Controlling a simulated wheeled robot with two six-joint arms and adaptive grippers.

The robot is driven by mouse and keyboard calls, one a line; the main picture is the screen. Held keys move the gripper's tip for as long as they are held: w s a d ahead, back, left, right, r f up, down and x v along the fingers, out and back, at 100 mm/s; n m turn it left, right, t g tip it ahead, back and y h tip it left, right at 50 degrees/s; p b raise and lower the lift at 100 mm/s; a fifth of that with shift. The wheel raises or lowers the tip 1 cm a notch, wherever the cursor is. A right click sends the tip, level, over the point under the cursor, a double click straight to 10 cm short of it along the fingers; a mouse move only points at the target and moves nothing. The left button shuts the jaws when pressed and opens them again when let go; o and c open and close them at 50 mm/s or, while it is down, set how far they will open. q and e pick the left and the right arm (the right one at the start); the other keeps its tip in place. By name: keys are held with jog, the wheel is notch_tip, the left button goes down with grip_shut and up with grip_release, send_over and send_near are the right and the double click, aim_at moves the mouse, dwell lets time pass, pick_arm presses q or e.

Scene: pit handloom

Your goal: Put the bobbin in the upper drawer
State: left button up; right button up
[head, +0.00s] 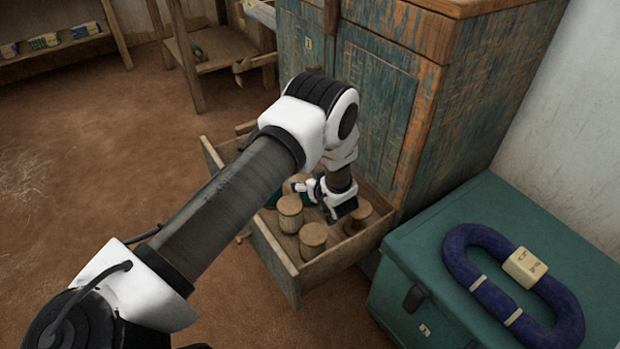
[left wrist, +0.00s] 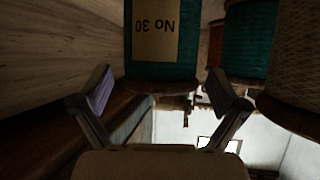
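An open wooden drawer (head: 283,262) juts from the worn blue-green cabinet (head: 378,100). Several bobbins with pale round ends stand in it, among them one at the left (head: 290,213) and one near the front (head: 313,240). My left gripper (head: 308,190) is down inside the drawer among them, partly hidden by my wrist. In the left wrist view its two fingers (left wrist: 163,95) are spread apart. Whether this drawer is the upper one I cannot tell. My right gripper is not in view.
A teal trunk (head: 400,262) stands at the right of the drawer, with a dark blue yarn hank (head: 475,240) on its lid. Other bobbins (left wrist: 248,40) crowd beside the gripper. A wooden bench (head: 215,65) stands at the back. The floor at left is clear.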

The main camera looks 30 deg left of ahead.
pick_arm(q)
jog(key=shift+d+r, duration=0.1)
jog(key=shift+r, duration=0.15)
jog(key=p+v, duration=0.3)
jog(key=v, duration=0.4)
jog(key=shift+s+d, duration=0.1)
jog(key=shift+r, duration=0.1)
